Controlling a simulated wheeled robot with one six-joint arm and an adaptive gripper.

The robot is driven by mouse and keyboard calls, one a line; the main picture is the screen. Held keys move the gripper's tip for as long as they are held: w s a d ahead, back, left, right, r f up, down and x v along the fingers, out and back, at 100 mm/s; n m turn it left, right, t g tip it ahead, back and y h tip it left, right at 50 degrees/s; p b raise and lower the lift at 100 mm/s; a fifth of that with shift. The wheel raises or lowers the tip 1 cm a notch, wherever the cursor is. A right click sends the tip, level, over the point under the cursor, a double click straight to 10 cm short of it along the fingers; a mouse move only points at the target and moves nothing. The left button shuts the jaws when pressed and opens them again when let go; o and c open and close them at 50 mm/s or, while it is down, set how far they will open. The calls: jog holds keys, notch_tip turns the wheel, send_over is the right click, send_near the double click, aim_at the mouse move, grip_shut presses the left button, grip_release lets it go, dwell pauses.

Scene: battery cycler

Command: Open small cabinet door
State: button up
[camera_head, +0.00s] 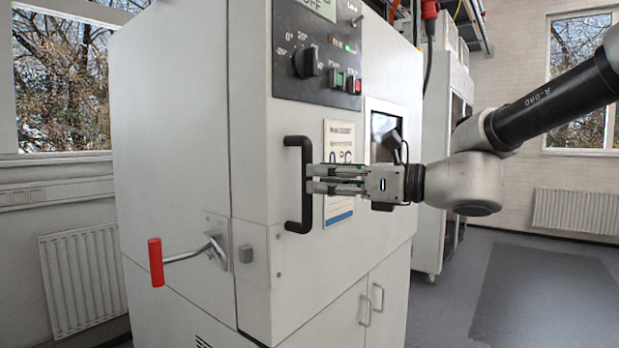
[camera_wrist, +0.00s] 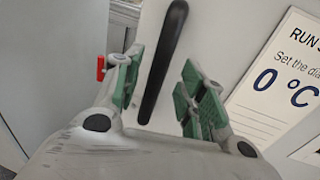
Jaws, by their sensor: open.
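The small white cabinet (camera_head: 170,130) fills the middle of the head view. Its front door (camera_head: 290,130) carries a black vertical bar handle (camera_head: 291,185) near the left edge and looks closed. My gripper (camera_head: 309,178) reaches in from the right at the height of the handle's middle. In the wrist view the black handle (camera_wrist: 164,60) runs between my two green-padded fingers (camera_wrist: 162,78), with a gap visible on both sides. The fingers are open and not clamped on it. The head view does not clearly show how deep the handle sits between them.
A red-gripped lever (camera_head: 156,262) sticks out from the cabinet's left side, below the handle. A dial panel (camera_head: 318,60) is above. A printed sign (camera_head: 338,150) is behind my gripper. Lower doors have small handles (camera_head: 378,297). Free floor (camera_head: 545,290) lies at right.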

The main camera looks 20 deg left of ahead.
jog(key=shift+w+a, duration=0.2)
jog(key=shift+a, duration=0.85)
jog(key=shift+w+a, duration=0.2)
jog(key=shift+a, duration=0.85)
grip_shut()
